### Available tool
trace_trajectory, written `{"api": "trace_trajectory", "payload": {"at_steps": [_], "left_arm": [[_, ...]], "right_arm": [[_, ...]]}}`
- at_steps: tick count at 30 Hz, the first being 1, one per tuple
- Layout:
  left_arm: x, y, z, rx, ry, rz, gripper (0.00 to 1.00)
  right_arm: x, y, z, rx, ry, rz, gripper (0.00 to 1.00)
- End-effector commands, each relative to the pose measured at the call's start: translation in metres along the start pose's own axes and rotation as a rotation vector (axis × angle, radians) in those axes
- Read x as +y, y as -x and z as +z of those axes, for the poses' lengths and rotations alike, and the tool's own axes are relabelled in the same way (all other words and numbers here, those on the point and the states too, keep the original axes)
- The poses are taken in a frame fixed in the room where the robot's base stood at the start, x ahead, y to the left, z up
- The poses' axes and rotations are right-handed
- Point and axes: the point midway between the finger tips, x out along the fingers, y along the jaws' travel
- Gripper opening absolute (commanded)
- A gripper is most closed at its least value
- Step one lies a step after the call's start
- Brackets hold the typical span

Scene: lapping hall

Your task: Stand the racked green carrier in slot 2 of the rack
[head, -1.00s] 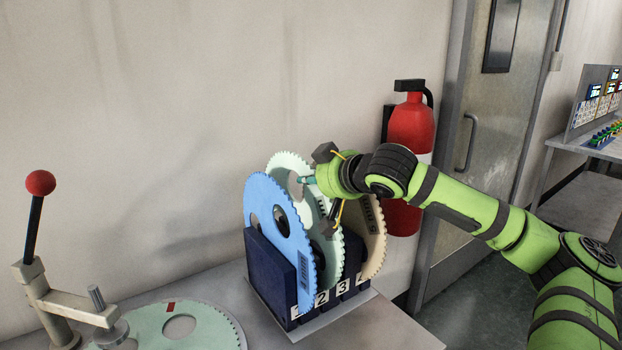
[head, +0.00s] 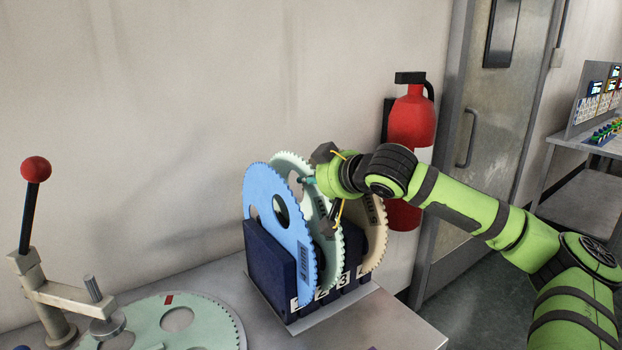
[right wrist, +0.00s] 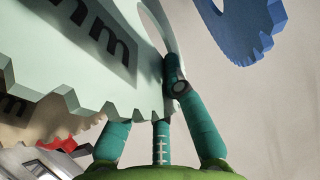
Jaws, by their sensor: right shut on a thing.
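The pale green toothed carrier (head: 328,248) stands upright between the blue carrier and the beige one. Its lower edge is down at slot 2 of the dark blue rack (head: 270,265), partly covering the 2 label; whether it touches bottom is hidden. My right gripper (head: 308,182) is shut on the green carrier near its cut-out. The right wrist view shows the teal fingers (right wrist: 172,85) on the carrier plate (right wrist: 60,85). My left gripper is not in view.
The blue carrier (head: 275,215) stands in slot 1, close beside the green one. A beige carrier (head: 375,235) stands at slot 4. Another green carrier (head: 207,322) lies flat by a red-knobbed lever (head: 36,170). A fire extinguisher (head: 411,120) hangs behind my arm.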

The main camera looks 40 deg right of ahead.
Motion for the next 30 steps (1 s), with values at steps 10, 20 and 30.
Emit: {"api": "trace_trajectory", "payload": {"at_steps": [10, 20, 30], "left_arm": [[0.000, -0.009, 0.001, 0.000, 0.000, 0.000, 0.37], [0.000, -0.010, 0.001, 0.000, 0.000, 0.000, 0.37], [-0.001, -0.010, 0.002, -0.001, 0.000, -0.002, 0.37]], "right_arm": [[0.000, -0.002, 0.004, 0.011, 0.001, 0.000, 0.00], [0.000, -0.003, 0.007, 0.006, 0.001, 0.000, 0.39], [-0.001, -0.003, 0.011, -0.005, -0.001, -0.003, 0.39]]}}
